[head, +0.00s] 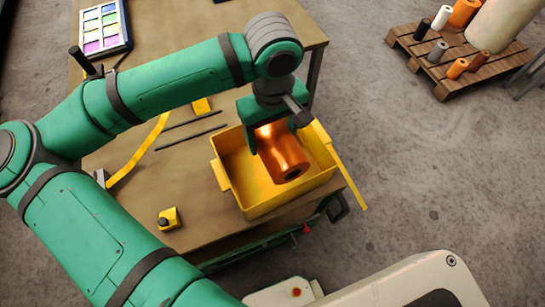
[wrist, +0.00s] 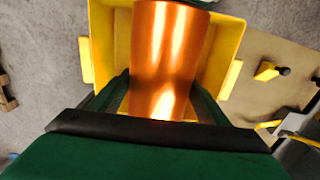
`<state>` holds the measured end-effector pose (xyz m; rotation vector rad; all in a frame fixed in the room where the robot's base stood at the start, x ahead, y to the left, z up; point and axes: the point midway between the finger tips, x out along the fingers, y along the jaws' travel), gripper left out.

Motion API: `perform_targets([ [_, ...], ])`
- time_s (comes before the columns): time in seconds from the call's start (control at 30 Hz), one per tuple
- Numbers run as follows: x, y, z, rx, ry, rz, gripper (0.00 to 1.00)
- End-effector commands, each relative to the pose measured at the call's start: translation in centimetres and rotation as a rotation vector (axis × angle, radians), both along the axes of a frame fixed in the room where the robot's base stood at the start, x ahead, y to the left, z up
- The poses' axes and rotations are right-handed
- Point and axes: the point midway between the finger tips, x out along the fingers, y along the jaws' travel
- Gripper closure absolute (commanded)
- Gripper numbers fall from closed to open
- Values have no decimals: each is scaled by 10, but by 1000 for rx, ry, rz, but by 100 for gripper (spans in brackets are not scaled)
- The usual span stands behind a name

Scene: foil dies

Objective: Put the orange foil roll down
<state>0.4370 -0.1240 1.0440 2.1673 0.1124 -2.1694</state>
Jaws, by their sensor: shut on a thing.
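The orange foil roll (head: 284,158) is a shiny metallic orange cylinder with a dark hole in its near end. My gripper (head: 268,140) is shut on it, with green fingers on either side. The roll is over or inside the yellow bin (head: 262,204) on the workbench; I cannot tell whether it touches the bin floor. In the wrist view the roll (wrist: 163,60) lies between the fingers (wrist: 160,98), with the yellow bin walls (wrist: 103,45) on both sides. The far end of the roll is hidden by my gripper in the head view.
The brown workbench (head: 190,220) carries a yellow button box (head: 170,218), dark rods (head: 190,140) and a color panel (head: 103,28). A pallet (head: 445,75) with several rolls stands at the upper right. Grey floor is clear at right.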

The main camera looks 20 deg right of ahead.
Motion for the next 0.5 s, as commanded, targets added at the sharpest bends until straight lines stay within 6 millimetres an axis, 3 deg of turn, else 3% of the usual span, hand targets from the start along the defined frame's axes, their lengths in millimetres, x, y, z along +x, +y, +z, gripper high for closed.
perform_targets([
  [0.3, 0, 0, -64, -2, 1, 1, 76],
  [0.5, 0, -1, -82, -1, -1, -1, 76],
])
